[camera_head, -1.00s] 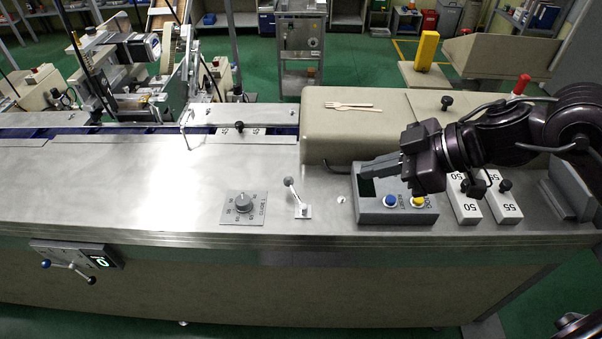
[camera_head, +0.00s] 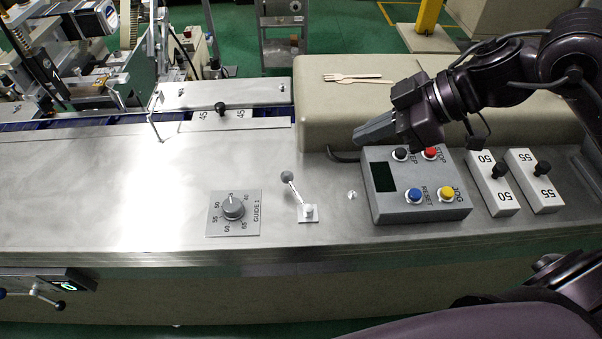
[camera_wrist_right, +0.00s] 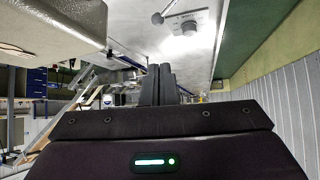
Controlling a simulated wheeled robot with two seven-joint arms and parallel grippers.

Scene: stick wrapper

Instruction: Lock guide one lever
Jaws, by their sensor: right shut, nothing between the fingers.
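The guide one lever (camera_head: 294,188) is a thin metal stick with a grey ball on top, on a small white base plate. It leans up and to the left, right of the grey dial on the GUIDE 1 plate (camera_head: 247,226). My right gripper (camera_head: 360,137) is shut and empty, up and to the right of the lever and apart from it, pointing left. In the right wrist view, the shut fingers (camera_wrist_right: 158,84) show below the lever's ball (camera_wrist_right: 157,18) and the dial (camera_wrist_right: 184,28). My left gripper is out of view.
A control box (camera_head: 405,207) with coloured buttons stands right of the lever. Blocks marked 50 (camera_head: 490,192) and 55 (camera_head: 535,188) stand beyond it. A beige cover (camera_head: 315,105) rises behind, with a wooden fork (camera_head: 355,78) on top. The steel surface left of the dial is clear.

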